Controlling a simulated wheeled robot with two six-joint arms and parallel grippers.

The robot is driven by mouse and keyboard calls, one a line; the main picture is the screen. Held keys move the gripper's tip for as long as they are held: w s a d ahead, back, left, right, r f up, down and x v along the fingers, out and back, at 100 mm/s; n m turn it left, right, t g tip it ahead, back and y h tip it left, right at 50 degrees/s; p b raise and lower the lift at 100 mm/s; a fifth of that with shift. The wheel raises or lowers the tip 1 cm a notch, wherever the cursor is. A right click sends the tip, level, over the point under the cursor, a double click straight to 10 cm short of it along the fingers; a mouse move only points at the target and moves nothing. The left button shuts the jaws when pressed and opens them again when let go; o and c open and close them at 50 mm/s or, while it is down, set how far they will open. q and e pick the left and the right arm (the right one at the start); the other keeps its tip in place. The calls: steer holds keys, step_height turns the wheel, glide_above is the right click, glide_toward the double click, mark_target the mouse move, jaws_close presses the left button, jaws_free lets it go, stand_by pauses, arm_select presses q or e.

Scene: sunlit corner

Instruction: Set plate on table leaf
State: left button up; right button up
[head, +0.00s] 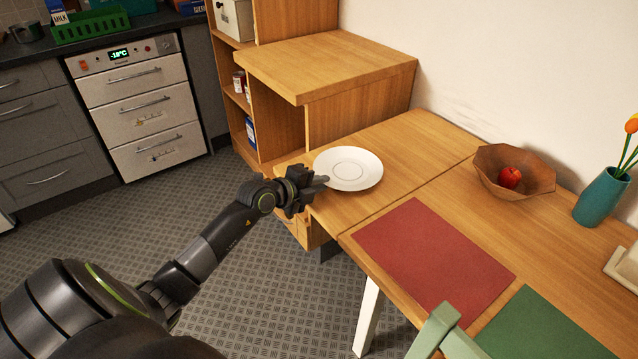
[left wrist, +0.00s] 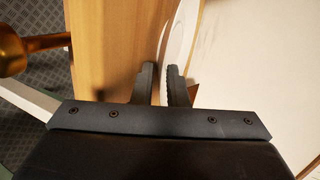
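The white round plate (head: 348,168) lies flat, as far as I can tell, on the wooden table leaf (head: 424,135), close to its left edge. My left gripper (head: 322,181) is at the plate's left rim, at the leaf's edge. In the left wrist view the plate (left wrist: 181,35) shows nearly edge-on, with its rim reaching between the two fingers (left wrist: 162,80). The fingers stand apart with a narrow gap between them, and they do not appear clamped on the rim. My right gripper is not in view.
A seam divides the leaf from the main tabletop, where a red mat (head: 435,255), a green mat (head: 545,328), a wooden bowl (head: 490,165) with a red apple (head: 510,177) and a teal vase (head: 600,197) sit. A higher wooden shelf unit (head: 325,62) stands behind the leaf.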

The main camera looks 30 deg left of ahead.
arm_select(q)
steer(key=shift+r, duration=0.1)
